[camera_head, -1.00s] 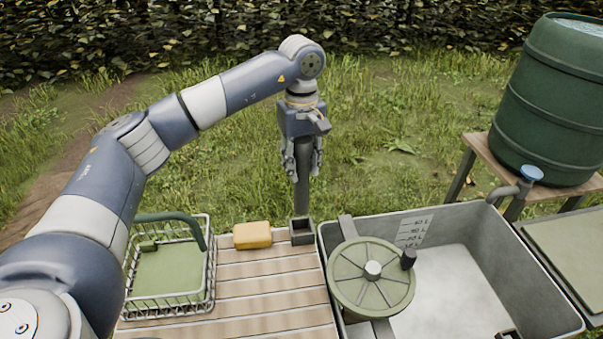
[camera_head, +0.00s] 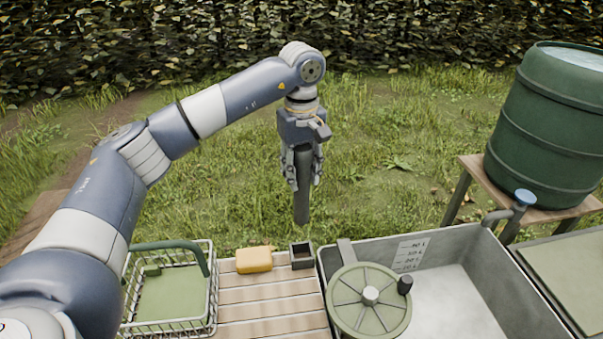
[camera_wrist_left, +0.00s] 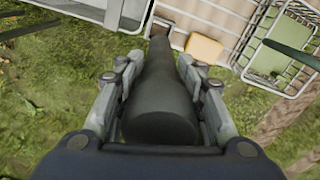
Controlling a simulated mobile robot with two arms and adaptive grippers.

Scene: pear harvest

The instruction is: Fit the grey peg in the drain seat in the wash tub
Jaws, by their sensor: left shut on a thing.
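My left gripper (camera_head: 303,168) is shut on the grey peg (camera_head: 302,203), a long dark cylinder that hangs upright below the fingers. The peg's lower end is in the air above and behind a small dark square holder (camera_head: 302,256) at the table's back edge. In the left wrist view the peg (camera_wrist_left: 160,105) lies between both fingers and points toward the table. The wash tub (camera_head: 450,240) is grey, at the right, with litre marks on its inner back wall. I cannot make out the drain seat. My right gripper does not show.
A green spoked wheel with a dark knob (camera_head: 369,302) covers the tub's left side. A yellow block (camera_head: 254,260) and a wire basket (camera_head: 213,300) are on the slatted table (camera_head: 270,300). A green barrel (camera_head: 550,130) with a blue-topped tap stands behind the tub.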

